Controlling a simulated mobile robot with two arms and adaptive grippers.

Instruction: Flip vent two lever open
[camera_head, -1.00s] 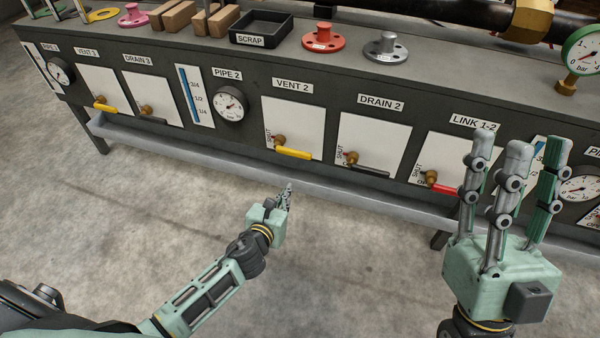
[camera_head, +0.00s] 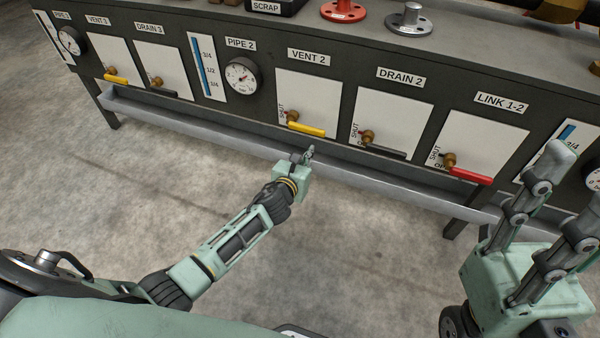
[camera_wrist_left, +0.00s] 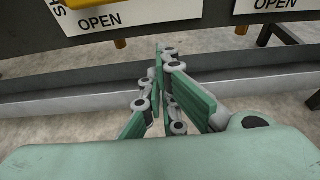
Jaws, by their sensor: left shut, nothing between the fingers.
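The vent 2 lever (camera_head: 307,130) is yellow and points to the right from its brass valve (camera_head: 292,116), at the lower edge of the white panel under the VENT 2 label. A SHUT mark stands beside the valve. In the left wrist view part of the yellow lever (camera_wrist_left: 85,3) shows at the top left, above the word OPEN. My left gripper (camera_head: 308,154) is shut and empty, below the lever and apart from it. Its closed fingers (camera_wrist_left: 165,65) show in the left wrist view. My right gripper (camera_head: 576,185) is at the right edge, fingers spread and empty, partly cut off.
A grey trough (camera_head: 225,133) runs along the bench front below the levers. The drain 2 lever (camera_head: 385,152) is dark and the link 1-2 lever (camera_head: 470,176) is red, both to the right. A gauge (camera_head: 242,77) sits left of the vent 2 panel. The floor in front is clear.

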